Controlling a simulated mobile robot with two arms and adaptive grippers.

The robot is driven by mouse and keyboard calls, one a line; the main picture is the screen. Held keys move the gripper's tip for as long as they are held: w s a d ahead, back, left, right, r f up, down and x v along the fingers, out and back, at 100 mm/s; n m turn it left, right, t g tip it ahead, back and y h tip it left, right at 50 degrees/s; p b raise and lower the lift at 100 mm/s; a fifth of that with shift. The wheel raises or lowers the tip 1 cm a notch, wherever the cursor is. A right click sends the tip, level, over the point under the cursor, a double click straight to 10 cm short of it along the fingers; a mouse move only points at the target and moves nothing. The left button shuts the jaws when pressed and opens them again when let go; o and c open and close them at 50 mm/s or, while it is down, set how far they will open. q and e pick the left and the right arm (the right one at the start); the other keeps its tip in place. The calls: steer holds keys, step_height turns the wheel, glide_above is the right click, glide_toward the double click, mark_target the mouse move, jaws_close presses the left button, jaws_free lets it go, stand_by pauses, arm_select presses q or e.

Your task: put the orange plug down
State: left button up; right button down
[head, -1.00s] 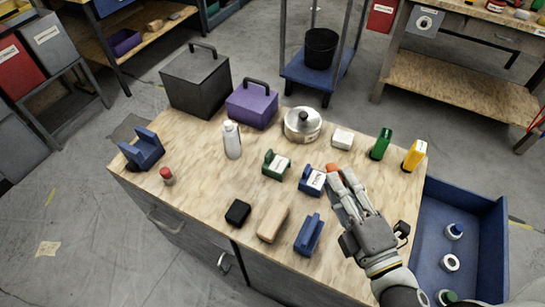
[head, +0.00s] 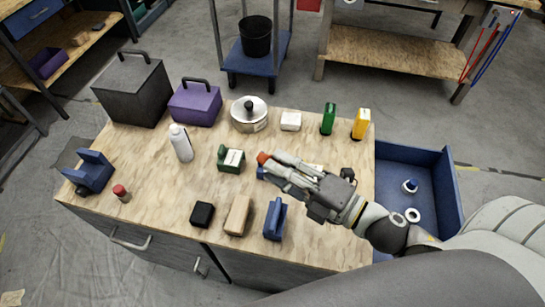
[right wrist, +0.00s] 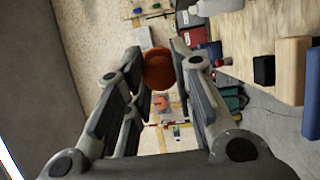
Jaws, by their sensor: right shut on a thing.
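The orange plug (head: 263,157) is a small round piece at the tips of my right gripper (head: 276,163). In the right wrist view the orange-brown plug (right wrist: 159,68) sits between the finger ends of that gripper (right wrist: 160,80), which is shut on it. In the head view the plug is over the wooden workbench (head: 150,205), just right of a green block with a white label (head: 231,160). The gap between plug and bench top is hard to judge. My left gripper is out of view.
A silver pot (head: 249,115), white box (head: 291,121), green bottle (head: 328,119) and yellow bottle (head: 361,124) stand behind. A black block (head: 202,214), wooden block (head: 238,215) and blue piece (head: 275,220) lie in front.

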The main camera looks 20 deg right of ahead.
steer(key=w+d+f, duration=0.1)
steer(key=w+f, duration=0.1)
steer(key=w, duration=0.1)
steer(key=w+d+f, duration=0.1)
steer(key=w+f, duration=0.2)
steer(key=w+d+f+b, duration=0.1)
steer(key=w+f, duration=0.2)
steer(key=shift+w+d, duration=0.1)
steer(key=shift+w, duration=0.1)
steer(key=shift+w+f, duration=0.1)
steer(key=shift+f, duration=1.5)
steer(key=shift+f, duration=0.1)
steer(key=shift+f+b, duration=0.5)
steer(key=shift+b, duration=0.15)
